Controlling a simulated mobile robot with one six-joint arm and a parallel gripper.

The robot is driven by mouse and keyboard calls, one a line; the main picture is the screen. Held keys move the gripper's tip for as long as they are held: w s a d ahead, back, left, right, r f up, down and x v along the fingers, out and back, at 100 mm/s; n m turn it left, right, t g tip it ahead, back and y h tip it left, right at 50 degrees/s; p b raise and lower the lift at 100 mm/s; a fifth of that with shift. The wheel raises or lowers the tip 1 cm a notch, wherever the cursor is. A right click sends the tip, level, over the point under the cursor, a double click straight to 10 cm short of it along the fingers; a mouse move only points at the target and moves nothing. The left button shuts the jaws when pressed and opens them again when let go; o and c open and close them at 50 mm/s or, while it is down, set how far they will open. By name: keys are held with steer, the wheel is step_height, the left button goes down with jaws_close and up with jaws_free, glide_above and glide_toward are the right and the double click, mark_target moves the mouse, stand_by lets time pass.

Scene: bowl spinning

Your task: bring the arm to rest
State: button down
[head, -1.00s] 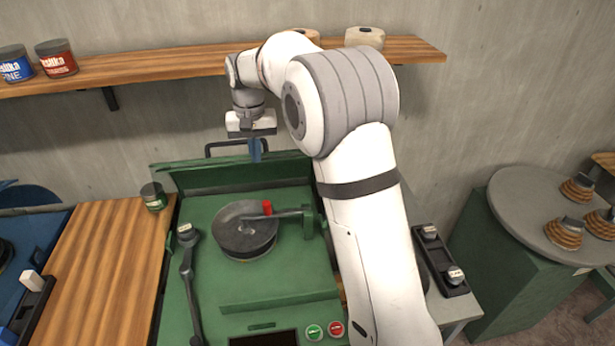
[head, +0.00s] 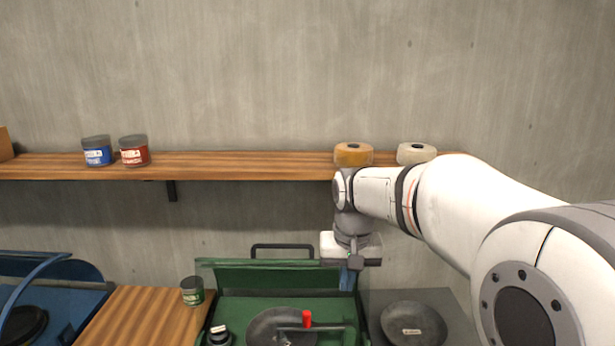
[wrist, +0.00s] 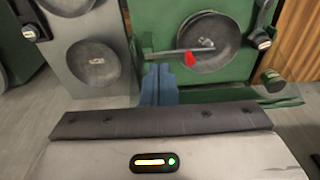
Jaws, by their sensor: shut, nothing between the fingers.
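My gripper (head: 350,282) points down above the back right part of the green machine (head: 277,277) in the head view. In the wrist view its blue fingers (wrist: 159,86) are together with nothing between them. My arm reaches in from the right, clear of the shelf front. The machine's round dark bowl (head: 268,328) has an arm with a red knob (head: 307,319) across it. The bowl also shows in the wrist view (wrist: 222,38), with the red knob beside the fingertips in the picture but apart from them.
A wooden shelf (head: 240,166) on the wall holds a blue can (head: 97,151), a red can (head: 134,151), an orange roll (head: 353,154) and a white roll (head: 416,153). A green can (head: 192,291) stands on the wooden top (head: 140,312). A second dark dish (head: 413,323) lies right of the machine.

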steer(key=s+d+f+t+b, duration=0.1)
steer(key=s+d+f, duration=0.2)
steer(key=s, duration=0.7)
steer(key=s+d+f+t+b, duration=0.1)
steer(key=s+d+f, duration=0.2)
steer(key=s, duration=0.7)
steer(key=shift+d+f, duration=0.3)
steer(key=shift+d, duration=0.25)
steer(key=shift+w, duration=0.15)
